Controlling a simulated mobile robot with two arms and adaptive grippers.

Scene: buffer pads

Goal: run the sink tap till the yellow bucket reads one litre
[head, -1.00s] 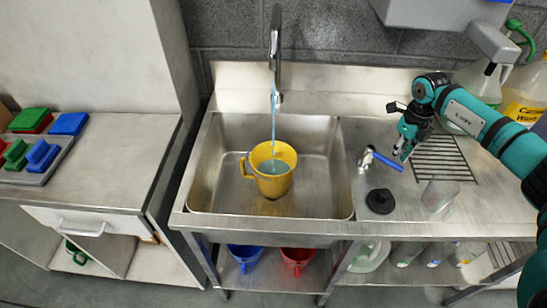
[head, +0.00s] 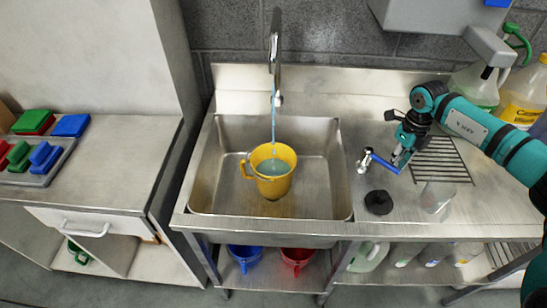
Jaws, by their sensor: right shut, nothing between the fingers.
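The yellow bucket (head: 272,184) stands upright in the steel sink basin (head: 325,190), its handle to the left. The tap spout (head: 275,50) hangs over it and a bluish stream of water (head: 273,120) falls into it. Bluish water shows inside; I cannot read any level marks. The tap's blue lever (head: 385,163) sticks out to the right from a chrome valve (head: 365,160) on the counter right of the basin. My right gripper (head: 402,157) is shut and empty, with its fingertips at the lever's right end; I cannot tell if they touch. My left gripper is not in view.
A black round plug (head: 379,202) and a clear beaker (head: 436,198) stand on the counter near the lever. Spray bottles (head: 480,85) stand at the back right. A blue bucket (head: 245,257) and a red bucket (head: 297,259) sit on the shelf below.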

